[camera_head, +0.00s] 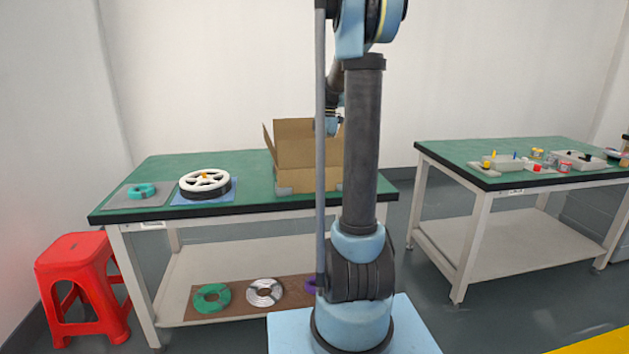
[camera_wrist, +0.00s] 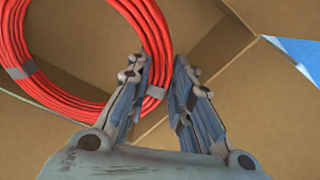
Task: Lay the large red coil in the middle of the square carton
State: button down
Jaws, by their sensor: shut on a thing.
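The large red coil (camera_wrist: 152,28) fills the upper left of the wrist view, with grey tape bands around it. My gripper (camera_wrist: 164,62) is shut on the coil's right-hand edge, which passes between its fingers. Brown cardboard of the square carton (camera_wrist: 285,125) lies beneath the coil and fingers. I cannot tell whether the coil touches the carton floor. In the head view the open carton (camera_head: 300,180) stands on the green-topped table, flaps raised, partly hidden behind my arm. The gripper and red coil are hidden there.
On the same table (camera_head: 250,207) are a white-topped reel (camera_head: 205,181) on a blue mat and a teal coil (camera_head: 142,190) on a grey mat. More coils lie on the lower shelf. A red stool (camera_head: 77,270) stands left. A second table (camera_head: 560,181) at right holds small parts.

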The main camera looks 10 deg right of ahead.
notch_tip(320, 180, down, 8)
jog(key=shift+f, duration=0.25)
jog(key=c, duration=1.4)
grip_release()
jog(key=shift+c, duration=0.2)
jog(key=shift+r, duration=0.15)
jog(key=r, duration=0.4)
jog(key=d+r, duration=0.1)
jog(key=r, duration=0.6)
jog(key=shift+w+d+r, duration=0.15)
jog(key=shift+w+r, duration=0.1)
jog(key=shift+r, duration=0.1)
